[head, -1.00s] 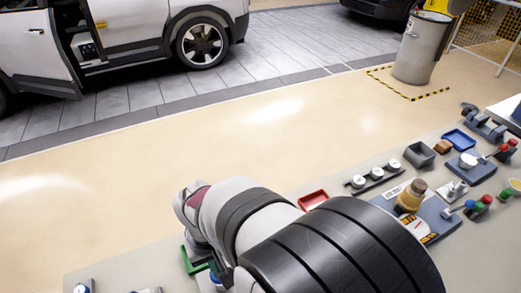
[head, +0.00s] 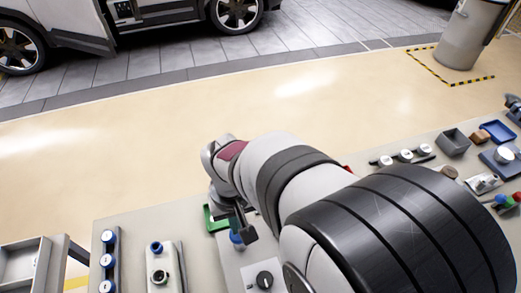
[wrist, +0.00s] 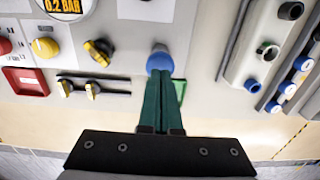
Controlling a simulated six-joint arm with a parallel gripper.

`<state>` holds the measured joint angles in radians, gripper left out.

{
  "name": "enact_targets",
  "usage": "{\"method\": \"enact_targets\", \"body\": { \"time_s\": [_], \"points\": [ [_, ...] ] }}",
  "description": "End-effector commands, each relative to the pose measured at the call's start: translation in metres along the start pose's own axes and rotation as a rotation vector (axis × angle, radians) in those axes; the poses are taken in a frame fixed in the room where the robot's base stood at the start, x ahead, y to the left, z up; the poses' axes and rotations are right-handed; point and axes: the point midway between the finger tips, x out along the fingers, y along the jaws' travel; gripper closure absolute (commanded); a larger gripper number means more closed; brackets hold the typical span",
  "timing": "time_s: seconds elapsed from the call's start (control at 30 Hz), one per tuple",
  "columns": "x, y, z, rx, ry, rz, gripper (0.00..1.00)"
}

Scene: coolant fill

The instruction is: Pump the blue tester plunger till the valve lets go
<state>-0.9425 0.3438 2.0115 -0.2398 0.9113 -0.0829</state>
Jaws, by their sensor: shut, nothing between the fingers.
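The blue plunger knob (wrist: 160,59) shows at the tips of my gripper in the wrist view, on a pale grey panel. A gauge display (wrist: 63,7) reads 0.2 BAR at the top left, partly cut off. I cannot make out the valve.
A green tray (head: 212,217) lies right beside the gripper. A red tray (wrist: 26,81) and yellow-and-black knobs (wrist: 99,52) are to the left in the wrist view. A grey block with a blue cap (head: 157,248) and a rack of blue-and-white caps (head: 108,260) stand left in the head view.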

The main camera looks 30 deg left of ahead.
Motion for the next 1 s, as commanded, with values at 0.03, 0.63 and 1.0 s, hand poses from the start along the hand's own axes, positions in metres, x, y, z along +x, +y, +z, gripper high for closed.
{"method": "enact_targets", "body": {
  "time_s": [0.03, 0.63, 1.0],
  "points": [
    [-0.013, 0.000, -0.002, 0.000, 0.007, 0.000, 1.00],
    [-0.104, 0.000, -0.001, 0.001, 0.004, -0.001, 1.00],
    [-0.103, 0.000, -0.001, 0.000, 0.004, -0.001, 1.00]
  ]
}}
